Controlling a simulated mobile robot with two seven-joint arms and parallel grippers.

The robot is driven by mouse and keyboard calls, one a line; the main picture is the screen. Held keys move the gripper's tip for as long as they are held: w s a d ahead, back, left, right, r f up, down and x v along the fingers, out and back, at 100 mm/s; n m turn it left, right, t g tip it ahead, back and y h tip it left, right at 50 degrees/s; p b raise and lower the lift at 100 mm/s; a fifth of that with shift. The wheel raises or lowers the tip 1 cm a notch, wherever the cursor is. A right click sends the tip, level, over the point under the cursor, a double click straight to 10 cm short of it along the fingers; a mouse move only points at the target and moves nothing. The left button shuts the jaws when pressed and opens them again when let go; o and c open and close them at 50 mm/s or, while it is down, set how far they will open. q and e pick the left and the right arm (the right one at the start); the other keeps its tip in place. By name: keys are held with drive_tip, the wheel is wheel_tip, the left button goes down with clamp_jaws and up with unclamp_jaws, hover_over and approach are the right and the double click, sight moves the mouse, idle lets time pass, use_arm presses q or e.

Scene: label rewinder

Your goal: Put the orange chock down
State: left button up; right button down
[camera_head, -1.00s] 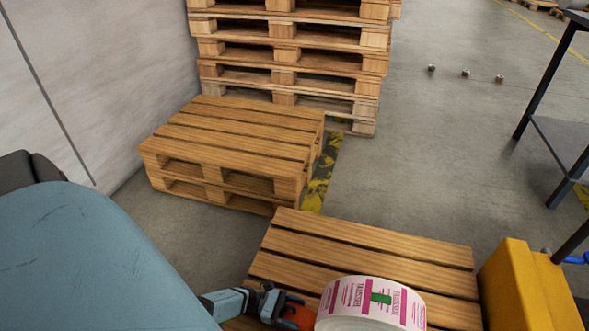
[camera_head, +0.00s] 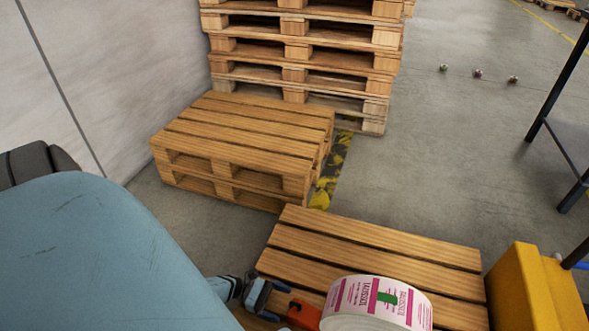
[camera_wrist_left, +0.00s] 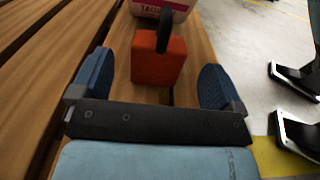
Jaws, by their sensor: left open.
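The orange chock (camera_head: 304,313) sits on the wooden slats of the near pallet (camera_head: 372,247), beside the label roll (camera_head: 376,301). In the left wrist view the chock (camera_wrist_left: 160,66) stands upright with a dark handle on it, just in front of the label roll (camera_wrist_left: 160,8). My left gripper (camera_head: 266,297) is open, and its two blue fingers (camera_wrist_left: 156,85) are spread wide on either side, with the chock between and beyond them, not gripped. The chock's underside is hidden. My right gripper is not in view.
A low stack of pallets (camera_head: 240,145) stands behind, with a taller pallet stack (camera_head: 300,60) further back. A yellow block-like object (camera_head: 525,290) stands right of the near pallet. A dark-framed table (camera_head: 560,130) is at the right. Floor between is clear.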

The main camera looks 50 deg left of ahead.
use_arm(q)
drive_tip(key=v, duration=0.4)
drive_tip(key=shift+s+a, duration=0.2)
drive_tip(key=shift+a, duration=0.15)
drive_tip(key=shift+s+a, duration=0.1)
drive_tip(key=shift+a, duration=0.05)
